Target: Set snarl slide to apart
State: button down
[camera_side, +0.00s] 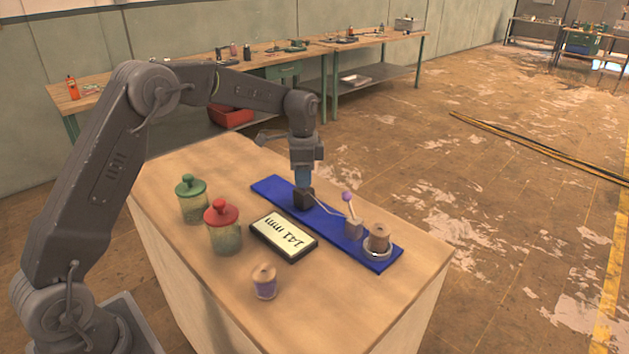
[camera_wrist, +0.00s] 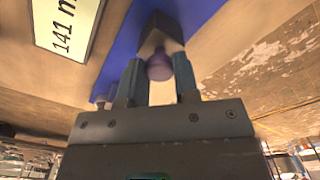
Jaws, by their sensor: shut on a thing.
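A long blue board (camera_side: 268,188) lies on the bench top. A dark block (camera_side: 304,199) stands toward its far left end; in the wrist view this block (camera_wrist: 160,38) carries a purple knob (camera_wrist: 159,68). My gripper (camera_side: 303,184) is above the block, its two fingers (camera_wrist: 158,66) shut on the knob. A tan block (camera_side: 353,229) with a purple ball on a stem (camera_side: 347,197) stands further right on the board, apart from the dark block. A thin pale line runs between the blocks. A display (camera_side: 284,236) beside the board reads 141 mm.
A brown spool (camera_side: 379,238) sits in a ring at the board's right end. A green-lidded jar (camera_side: 191,200), a red-lidded jar (camera_side: 223,229) and a purple-wound spool (camera_side: 264,282) stand on the bench top (camera_side: 330,300). The front right of the bench is clear.

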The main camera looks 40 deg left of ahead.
jog(key=a, duration=0.9)
jog(key=shift+a, duration=0.25)
jog(key=c, duration=0.9)
grip_release()
jog(key=shift+o, duration=0.2)
notch_tip(320, 180, up, 14)
jog(key=shift+d, duration=0.1)
